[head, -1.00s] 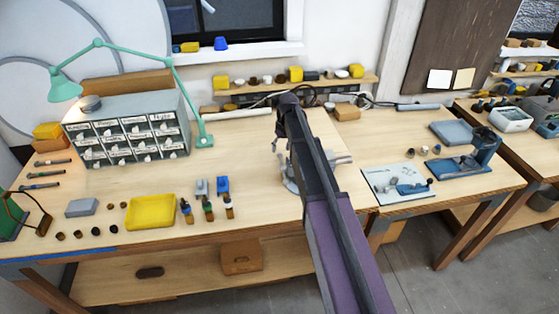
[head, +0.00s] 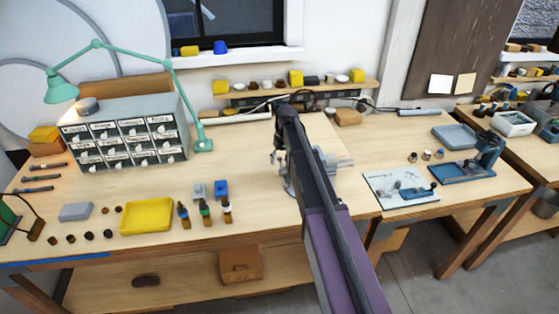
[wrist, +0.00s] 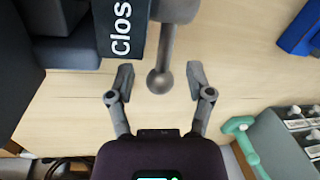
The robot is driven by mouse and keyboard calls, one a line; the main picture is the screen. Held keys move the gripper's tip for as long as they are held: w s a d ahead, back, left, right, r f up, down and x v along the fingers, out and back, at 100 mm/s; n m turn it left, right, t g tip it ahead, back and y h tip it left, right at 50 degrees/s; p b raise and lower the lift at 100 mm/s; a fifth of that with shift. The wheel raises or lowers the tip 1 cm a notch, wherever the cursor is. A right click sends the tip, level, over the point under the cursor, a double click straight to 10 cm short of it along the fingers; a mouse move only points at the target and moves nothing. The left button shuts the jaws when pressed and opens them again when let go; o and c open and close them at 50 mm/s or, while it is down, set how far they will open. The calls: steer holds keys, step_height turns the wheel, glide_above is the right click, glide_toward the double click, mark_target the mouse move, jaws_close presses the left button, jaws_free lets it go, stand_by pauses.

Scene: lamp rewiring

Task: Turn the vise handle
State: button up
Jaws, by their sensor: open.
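The vise handle (wrist: 163,50) is a grey metal bar with a round ball end, seen in the wrist view. It runs down from a grey vise part (wrist: 175,10) at the top edge. My gripper (wrist: 159,74) is open, one finger on each side of the ball end, with visible gaps on both sides. A dark label reading "Clos" (wrist: 122,28), cut off, is beside the handle. In the head view, my gripper (head: 277,157) is over the bench, and my arm hides most of the vise; part of its grey base (head: 289,187) shows.
A teal lamp (head: 203,146) and drawer cabinet (head: 125,143) stand at left. A white board (head: 400,187) with parts lies right of my arm. The bench middle-left is clear.

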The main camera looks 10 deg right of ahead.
jaws_close()
steer(key=shift+s+a+r+t, duration=0.15)
steer(key=shift+r+t, duration=0.1)
steer(key=shift+t, duration=0.25)
steer(key=shift+p, duration=0.3)
